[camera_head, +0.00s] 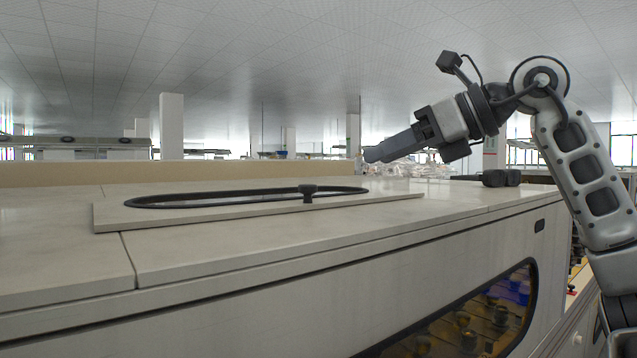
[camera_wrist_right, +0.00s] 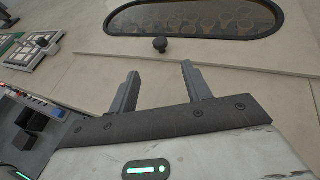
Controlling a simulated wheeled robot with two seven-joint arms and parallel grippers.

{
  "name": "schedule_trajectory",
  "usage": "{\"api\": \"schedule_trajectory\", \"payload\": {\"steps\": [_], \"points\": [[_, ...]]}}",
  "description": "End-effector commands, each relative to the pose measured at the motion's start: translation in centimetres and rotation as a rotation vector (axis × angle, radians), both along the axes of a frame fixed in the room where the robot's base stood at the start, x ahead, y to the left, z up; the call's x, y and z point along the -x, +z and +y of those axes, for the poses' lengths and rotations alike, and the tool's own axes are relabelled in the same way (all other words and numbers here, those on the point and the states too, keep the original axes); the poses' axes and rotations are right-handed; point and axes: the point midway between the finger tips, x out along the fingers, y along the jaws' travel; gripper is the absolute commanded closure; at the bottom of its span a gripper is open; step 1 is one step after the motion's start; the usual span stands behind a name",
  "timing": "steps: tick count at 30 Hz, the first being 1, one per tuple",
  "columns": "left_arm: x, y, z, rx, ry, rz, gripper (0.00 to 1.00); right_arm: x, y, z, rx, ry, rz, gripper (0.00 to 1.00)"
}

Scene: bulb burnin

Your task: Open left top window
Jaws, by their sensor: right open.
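The top window (camera_head: 150,212) is a pale panel with a black-rimmed oval pane, lying closed on the flat top of the machine. A small black knob (camera_head: 308,191) stands at the near edge of its rim. In the right wrist view the window's dark pane (camera_wrist_right: 200,18) and the knob (camera_wrist_right: 160,44) show ahead of my gripper. My right gripper (camera_head: 372,155) is raised above the machine top, to the right of the knob and apart from it. In the wrist view its two fingers (camera_wrist_right: 160,80) are spread with nothing between them. My left gripper is out of view.
The machine's front (camera_head: 230,310) has a dark side window (camera_head: 470,320) at lower right. Black objects (camera_head: 500,178) stand beyond the machine top's right end. The wrist view shows a framed tray (camera_wrist_right: 35,50) at left. The top around the window panel is clear.

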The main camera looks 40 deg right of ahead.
Motion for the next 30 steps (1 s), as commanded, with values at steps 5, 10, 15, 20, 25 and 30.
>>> {"api": "schedule_trajectory", "payload": {"steps": [5, 10, 15, 20, 25, 30], "points": [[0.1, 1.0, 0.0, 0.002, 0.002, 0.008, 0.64, -3.6, -1.4, 1.1, 0.000, 0.002, 0.006, 0.51], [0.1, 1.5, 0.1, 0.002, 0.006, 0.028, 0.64, -6.8, -2.6, 2.0, 0.000, 0.003, 0.005, 0.51], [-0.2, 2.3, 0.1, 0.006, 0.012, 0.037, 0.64, -9.3, -3.5, 2.7, 0.000, 0.002, 0.003, 0.51], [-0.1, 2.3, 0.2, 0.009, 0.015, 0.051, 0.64, -10.5, -4.3, 3.1, 0.000, 0.002, 0.001, 0.51], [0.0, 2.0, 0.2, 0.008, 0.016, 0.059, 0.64, -10.9, -4.6, 3.2, -0.001, 0.002, -0.001, 0.51], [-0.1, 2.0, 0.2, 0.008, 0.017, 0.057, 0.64, -10.9, -4.7, 3.2, -0.001, 0.001, -0.001, 0.51]]}}
